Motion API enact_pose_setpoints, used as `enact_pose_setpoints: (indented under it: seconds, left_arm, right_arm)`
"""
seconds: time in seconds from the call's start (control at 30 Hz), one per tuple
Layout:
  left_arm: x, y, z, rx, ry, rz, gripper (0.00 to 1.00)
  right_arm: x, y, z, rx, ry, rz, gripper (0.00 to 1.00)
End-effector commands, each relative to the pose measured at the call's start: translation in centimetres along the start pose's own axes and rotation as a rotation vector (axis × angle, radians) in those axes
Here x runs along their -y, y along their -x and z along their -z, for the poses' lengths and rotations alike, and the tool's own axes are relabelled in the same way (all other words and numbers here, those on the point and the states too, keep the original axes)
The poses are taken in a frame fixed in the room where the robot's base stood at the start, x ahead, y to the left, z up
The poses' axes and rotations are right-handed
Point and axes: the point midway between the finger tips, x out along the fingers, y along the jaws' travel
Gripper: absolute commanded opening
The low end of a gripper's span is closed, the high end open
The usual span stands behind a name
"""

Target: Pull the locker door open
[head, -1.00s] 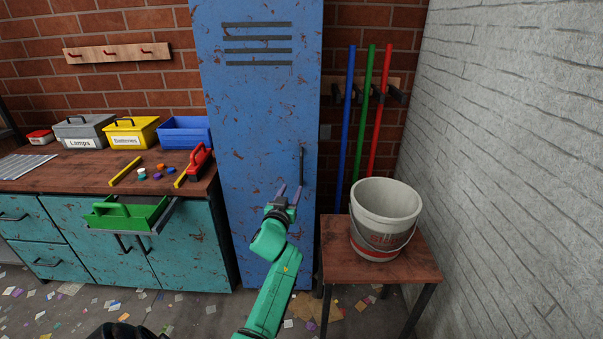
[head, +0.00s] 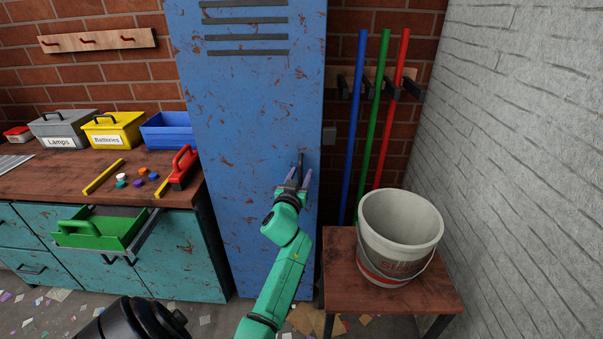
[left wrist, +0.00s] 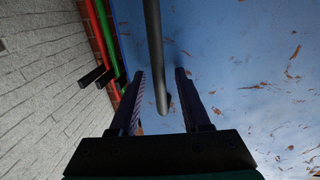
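The blue locker door (head: 235,120) is tall, scuffed and shut, with dark vent slots near its top. Its dark upright bar handle (head: 300,163) is near the door's right edge; it also shows in the left wrist view (left wrist: 153,50). My left gripper (head: 295,178) is at the handle's lower part. In the left wrist view its two fingers (left wrist: 160,85) are apart, with the lower end of the handle between them and a gap on each side. The handle's lower part is partly hidden by the fingers in the head view. My right gripper is not in view.
A wooden stool (head: 345,270) with a white bucket (head: 400,225) stands close to the right of my left arm. Blue, green and red poles (head: 376,120) hang behind it. A workbench (head: 60,180) with bins and a green tray (head: 100,228) on a pulled-out drawer is at left.

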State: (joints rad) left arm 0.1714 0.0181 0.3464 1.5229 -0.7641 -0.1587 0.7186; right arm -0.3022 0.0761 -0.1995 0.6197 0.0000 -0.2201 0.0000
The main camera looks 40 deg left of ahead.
Motion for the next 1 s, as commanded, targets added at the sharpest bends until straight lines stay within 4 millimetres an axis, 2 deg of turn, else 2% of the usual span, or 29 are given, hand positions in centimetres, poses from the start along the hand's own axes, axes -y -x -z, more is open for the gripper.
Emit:
enact_pose_setpoints:
  seconds: [0.03,0.1,0.13,1.0]
  left_arm:
    - [0.00,-0.01,0.02,0.000,0.000,0.000,0.36]
    - [0.00,-0.01,0.02,0.000,0.000,0.000,0.09]
    - [0.00,-0.01,0.01,0.000,0.000,0.000,0.00]
    - [0.01,-0.02,-0.07,0.001,0.000,0.000,0.00]
  right_arm:
    - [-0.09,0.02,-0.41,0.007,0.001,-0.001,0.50]
    - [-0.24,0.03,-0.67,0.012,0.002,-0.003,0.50]
    - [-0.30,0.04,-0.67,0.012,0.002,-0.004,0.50]
    - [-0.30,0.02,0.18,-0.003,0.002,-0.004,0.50]
